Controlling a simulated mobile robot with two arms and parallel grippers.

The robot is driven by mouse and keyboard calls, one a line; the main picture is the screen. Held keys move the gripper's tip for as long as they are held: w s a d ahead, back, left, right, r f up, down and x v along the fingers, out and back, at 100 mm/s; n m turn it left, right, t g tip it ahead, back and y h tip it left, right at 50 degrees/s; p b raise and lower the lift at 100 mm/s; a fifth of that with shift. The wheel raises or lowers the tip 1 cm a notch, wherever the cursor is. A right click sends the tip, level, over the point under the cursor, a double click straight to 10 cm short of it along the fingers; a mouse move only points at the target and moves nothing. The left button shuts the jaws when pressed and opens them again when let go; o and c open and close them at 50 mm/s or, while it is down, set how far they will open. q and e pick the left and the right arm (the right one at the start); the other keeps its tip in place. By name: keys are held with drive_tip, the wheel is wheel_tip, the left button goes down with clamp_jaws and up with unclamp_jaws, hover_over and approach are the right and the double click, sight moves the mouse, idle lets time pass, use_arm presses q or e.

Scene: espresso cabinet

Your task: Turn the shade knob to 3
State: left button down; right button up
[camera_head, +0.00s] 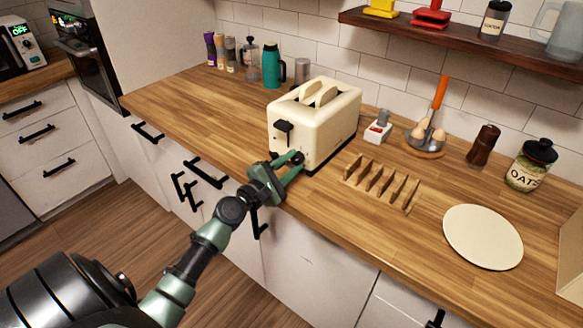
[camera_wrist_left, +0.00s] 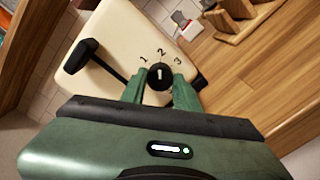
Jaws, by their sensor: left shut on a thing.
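A cream toaster (camera_head: 310,120) stands on the wooden counter, with a black lever (camera_head: 284,132) on its front. In the left wrist view its front face (camera_wrist_left: 110,50) shows the black shade knob (camera_wrist_left: 159,75) below the printed numbers 1, 2 and 3. The knob's white mark is roughly upright, pointing near the 2. My left gripper (camera_head: 295,161) is at the lower front of the toaster. In the left wrist view its two green fingers (camera_wrist_left: 160,88) sit on either side of the knob, shut on it. My right gripper is not in view.
A wooden rack (camera_head: 382,182) stands right of the toaster, with a cream plate (camera_head: 482,237) further right. Behind are a small white-and-red item (camera_head: 378,128), an egg holder (camera_head: 424,146), a pepper mill (camera_head: 483,146) and an oats jar (camera_head: 530,168).

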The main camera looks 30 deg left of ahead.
use_arm(q)
drive_tip(key=m+b, duration=0.2)
drive_tip(key=m, duration=0.3)
drive_tip(key=shift+f+m, duration=0.15)
drive_tip(key=shift+m, duration=0.15)
drive_tip(key=m, duration=0.5)
drive_tip(key=shift+b, duration=0.3)
drive_tip(key=c, duration=1.1)
unclamp_jaws()
drive_tip(key=shift+o, duration=0.2)
drive_tip(key=s, duration=0.4)
drive_tip(key=s+b, duration=0.1)
drive_tip(key=s, duration=0.2)
drive_tip(key=shift+a, duration=0.25)
drive_tip(key=shift+s, duration=0.45)
